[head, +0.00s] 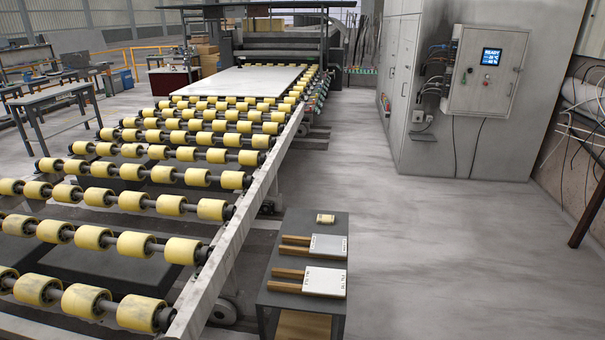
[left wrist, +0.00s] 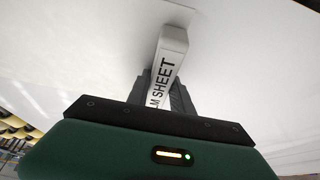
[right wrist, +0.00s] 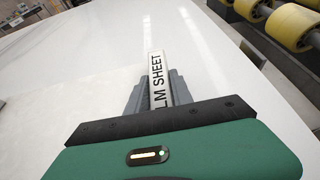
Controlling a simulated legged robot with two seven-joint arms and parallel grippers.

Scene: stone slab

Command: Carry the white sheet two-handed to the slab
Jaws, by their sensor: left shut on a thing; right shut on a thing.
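The pale slab (head: 243,79) lies flat on the rollers at the far end in the head view. My left gripper (left wrist: 166,82) is shut on a white strip lettered "LM SHEET" (left wrist: 167,66); pale surface spreads around it. My right gripper (right wrist: 157,88) is shut on a similar lettered strip (right wrist: 157,66). A matte white area, seemingly the sheet (right wrist: 65,112), lies left of it, against a glossier white surface (right wrist: 125,40). I cannot tell whether they touch. Neither gripper shows in the head view.
A roller conveyor with yellow rollers (head: 130,244) fills the left; yellow rollers also show in the right wrist view (right wrist: 292,27). A small dark stand (head: 300,225) holds wood-handled tools (head: 325,282). A control cabinet (head: 487,70) stands right. The floor (head: 430,250) between is clear.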

